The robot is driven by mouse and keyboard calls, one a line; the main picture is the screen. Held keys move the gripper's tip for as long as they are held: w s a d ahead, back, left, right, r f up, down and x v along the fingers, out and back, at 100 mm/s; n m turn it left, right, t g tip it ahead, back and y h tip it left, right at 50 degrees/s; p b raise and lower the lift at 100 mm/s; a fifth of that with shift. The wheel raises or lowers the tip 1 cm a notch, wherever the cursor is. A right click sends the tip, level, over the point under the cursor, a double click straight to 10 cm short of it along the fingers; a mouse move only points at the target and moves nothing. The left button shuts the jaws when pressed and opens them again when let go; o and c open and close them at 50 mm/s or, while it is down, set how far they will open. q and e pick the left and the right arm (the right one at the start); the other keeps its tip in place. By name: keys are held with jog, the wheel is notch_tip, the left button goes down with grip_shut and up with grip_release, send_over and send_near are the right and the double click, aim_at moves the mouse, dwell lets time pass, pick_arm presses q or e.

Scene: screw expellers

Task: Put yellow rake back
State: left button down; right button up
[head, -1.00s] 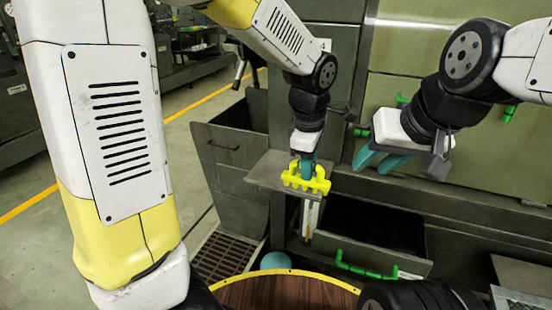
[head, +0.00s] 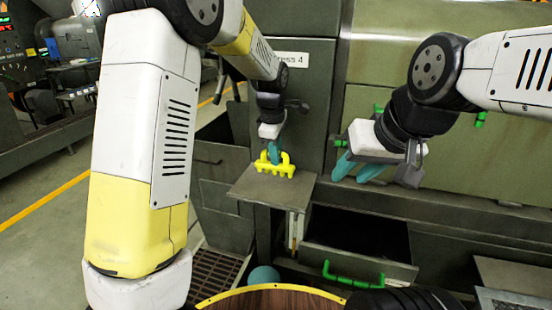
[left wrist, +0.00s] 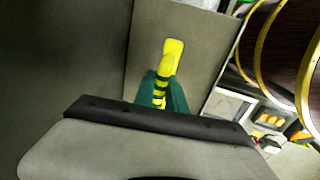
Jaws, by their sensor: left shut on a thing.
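The yellow rake (head: 276,170) is a small toothed piece. It is at the back part of a small grey shelf (head: 262,190) in the head view; I cannot tell whether it touches the shelf. My left gripper (head: 275,153) is shut on the rake from above with teal fingers. In the left wrist view the rake (left wrist: 172,58) sticks out from between the teal fingers (left wrist: 162,95), with a grey flat surface behind it. My right gripper (head: 357,170) is open and empty, right of the shelf, in front of the green machine.
An open drawer (head: 318,258) with a green handle (head: 353,278) is below and right of the shelf. A dark open bin (head: 222,152) stands to the left. A round wooden top with yellow rim (head: 270,289) is nearest. A teal ball (head: 263,276) sits beside it.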

pick_arm(q)
jog(key=shift+s+f, duration=0.1)
jog(key=shift+f, duration=1.3)
jog(key=shift+f, duration=0.15)
jog(key=c, duration=1.4)
grip_release()
jog(key=shift+o, duration=0.2)
jog(key=d+v, duration=0.1)
jog(key=v, duration=1.1)
jog(key=s+a+r+m+t+h, duration=0.1)
jog(key=s+a+r+m, duration=0.45)
jog(key=s+a, duration=0.4)
jog(key=s+a+f+m+t, duration=0.1)
jog(key=s+a+m, duration=0.1)
jog(key=s+m, duration=0.2)
jog(key=s+a+f+m+t, duration=0.1)
jog(key=s+m, duration=0.4)
jog(key=s, duration=0.6)
jog(key=shift+a+f+t, duration=0.25)
jog(key=shift+a+t, duration=0.25)
jog(key=shift+a, duration=0.55)
